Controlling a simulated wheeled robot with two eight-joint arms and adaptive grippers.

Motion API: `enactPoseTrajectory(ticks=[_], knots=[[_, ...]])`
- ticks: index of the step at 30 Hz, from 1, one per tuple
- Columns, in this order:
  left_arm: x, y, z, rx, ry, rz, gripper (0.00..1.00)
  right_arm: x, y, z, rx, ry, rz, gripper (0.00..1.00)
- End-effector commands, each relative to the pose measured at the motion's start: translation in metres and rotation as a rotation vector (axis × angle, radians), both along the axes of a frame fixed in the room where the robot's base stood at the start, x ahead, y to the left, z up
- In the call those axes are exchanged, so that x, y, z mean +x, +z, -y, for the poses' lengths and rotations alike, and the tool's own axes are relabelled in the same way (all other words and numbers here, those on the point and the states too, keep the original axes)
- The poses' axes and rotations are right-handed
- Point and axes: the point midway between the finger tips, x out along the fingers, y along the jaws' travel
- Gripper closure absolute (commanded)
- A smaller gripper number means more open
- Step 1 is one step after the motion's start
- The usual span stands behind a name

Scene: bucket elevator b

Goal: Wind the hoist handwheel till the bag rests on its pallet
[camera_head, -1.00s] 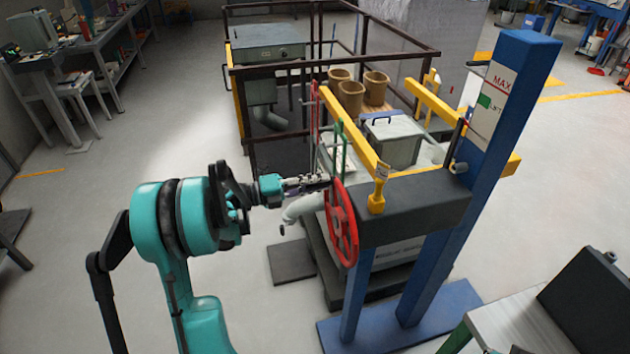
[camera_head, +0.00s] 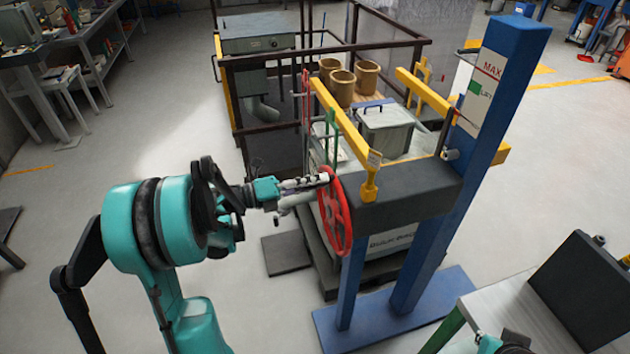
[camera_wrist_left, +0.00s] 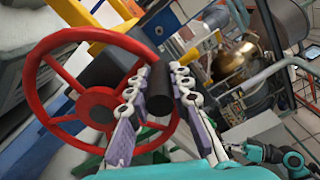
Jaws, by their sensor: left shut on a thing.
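The red handwheel (camera_head: 335,212) is on the near left end of the dark hoist beam (camera_head: 405,198). My left gripper (camera_head: 326,180) is at the wheel's upper rim. In the left wrist view, the handwheel (camera_wrist_left: 98,100) fills the left half, and my left gripper (camera_wrist_left: 155,108) is closed around its black crank knob (camera_wrist_left: 158,92). The pale bag (camera_head: 392,242), with dark lettering, hangs or stands under the beam, above a dark pallet (camera_head: 345,285). The beam and post hide part of it; I cannot tell whether they touch. At the bottom edge, part of my right arm (camera_head: 500,345) shows.
A blue post (camera_head: 480,130) carries a MAX scale with a green mark (camera_head: 481,91). Yellow bars (camera_head: 345,120), a lidded grey box (camera_head: 385,130) and brown buckets (camera_head: 342,86) are behind the beam. A bench (camera_head: 515,320) is at front right.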

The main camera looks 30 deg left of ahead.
Motion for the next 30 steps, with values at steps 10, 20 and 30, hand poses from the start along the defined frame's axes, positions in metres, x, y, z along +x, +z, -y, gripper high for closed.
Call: enactPoseTrajectory(ticks=[10, 20, 30], knots=[[-0.001, 0.0, 0.002, -0.001, -0.006, 0.0, 0.59, 0.0, 0.0, 0.0, 0.0, 0.0, 0.0, 1.0], [-0.002, 0.0, -0.002, 0.0, -0.002, -0.001, 0.59, 0.0, 0.0, 0.0, 0.0, 0.0, 0.0, 1.0], [-0.045, 0.0, -0.048, 0.0, 0.001, -0.001, 0.59, 0.0, 0.0, 0.0, 0.0, 0.0, 0.0, 1.0]])
